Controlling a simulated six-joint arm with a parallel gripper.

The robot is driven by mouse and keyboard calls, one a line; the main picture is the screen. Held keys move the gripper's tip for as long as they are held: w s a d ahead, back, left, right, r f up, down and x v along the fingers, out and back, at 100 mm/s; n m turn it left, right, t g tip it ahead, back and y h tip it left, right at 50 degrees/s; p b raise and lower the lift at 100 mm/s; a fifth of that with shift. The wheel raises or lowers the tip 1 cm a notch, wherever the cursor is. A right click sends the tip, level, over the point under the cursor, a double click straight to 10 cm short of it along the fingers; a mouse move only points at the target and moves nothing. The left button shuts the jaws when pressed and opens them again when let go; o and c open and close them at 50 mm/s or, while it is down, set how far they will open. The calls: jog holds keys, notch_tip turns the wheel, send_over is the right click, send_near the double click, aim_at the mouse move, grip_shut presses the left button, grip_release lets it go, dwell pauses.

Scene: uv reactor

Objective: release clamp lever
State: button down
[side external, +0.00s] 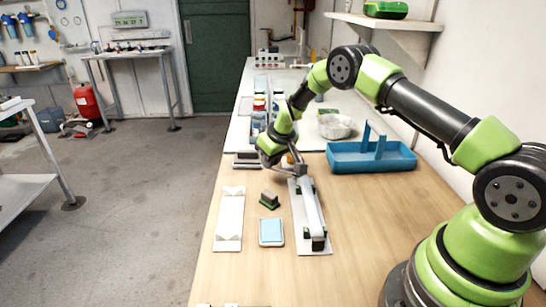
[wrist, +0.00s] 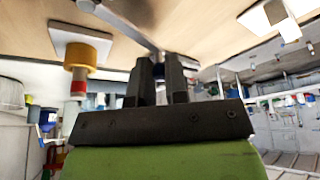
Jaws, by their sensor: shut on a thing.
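A long white reactor tube (side external: 310,205) lies on a pale base plate (side external: 326,246), with dark green-black end holders. My gripper (side external: 297,170) is low at the far end of this unit. In the wrist view its two dark fingers (wrist: 161,80) point at the worktop, close together. A thin grey bar, which I take as the clamp lever (wrist: 128,27), runs to the fingertips, and its end sits between them. The fingers hide its tip. Whether the clamp is locked or loose cannot be told.
A yellow knob (wrist: 87,50) with red and white parts stands beside the fingers. A blue tray with a handle (side external: 372,157) is to the right.

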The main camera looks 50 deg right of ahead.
jog(key=a+n, duration=0.1)
jog(key=n+y, duration=0.1)
jog(key=n, duration=0.1)
jog(key=shift+s+a, duration=0.35)
jog(key=shift+s, duration=0.05)
jog(key=shift+s+a+n+y, duration=0.25)
jog(key=shift+a+n+y, duration=0.05)
jog(key=shift+n, duration=0.35)
jog(key=shift+s+a+n+y, duration=0.2)
jog(key=shift+a+n+y, duration=0.1)
jog(key=shift+n, duration=0.35)
jog(key=c, duration=1.1)
grip_release()
jog(key=shift+g, duration=0.3)
jog(key=v, duration=1)
jog(key=shift+s, duration=0.1)
